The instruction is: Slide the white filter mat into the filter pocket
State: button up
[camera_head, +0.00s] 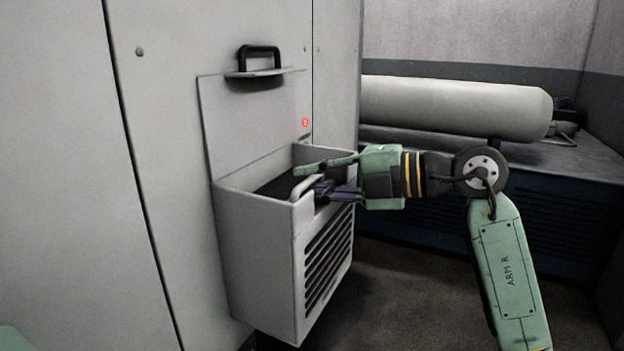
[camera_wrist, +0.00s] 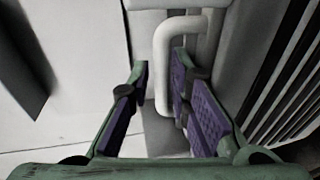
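The filter pocket (camera_head: 262,243) is a grey open-topped box with slotted vents on its right face, fixed to the front of the tall cabinet; its inside looks dark. A pale bent handle (camera_head: 304,187) stands at the pocket's rim. It also shows in the wrist view (camera_wrist: 162,62), between my two purple-padded fingers. I cannot tell whether it belongs to the pocket or to the filter mat. My gripper (camera_head: 316,179) reaches in from the right over the rim. Its fingers are apart, with a visible gap on the handle's left side. No white mat is clearly visible.
A raised lid (camera_head: 245,118) with a black handle (camera_head: 260,59) stands behind the pocket. A small red light (camera_head: 305,123) glows on the cabinet (camera_head: 65,180). A pale cylinder (camera_head: 455,106) lies on a dark bench at the right. The floor (camera_head: 400,290) below my arm is clear.

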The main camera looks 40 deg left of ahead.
jog(key=v, duration=1.2)
dwell(0.4)
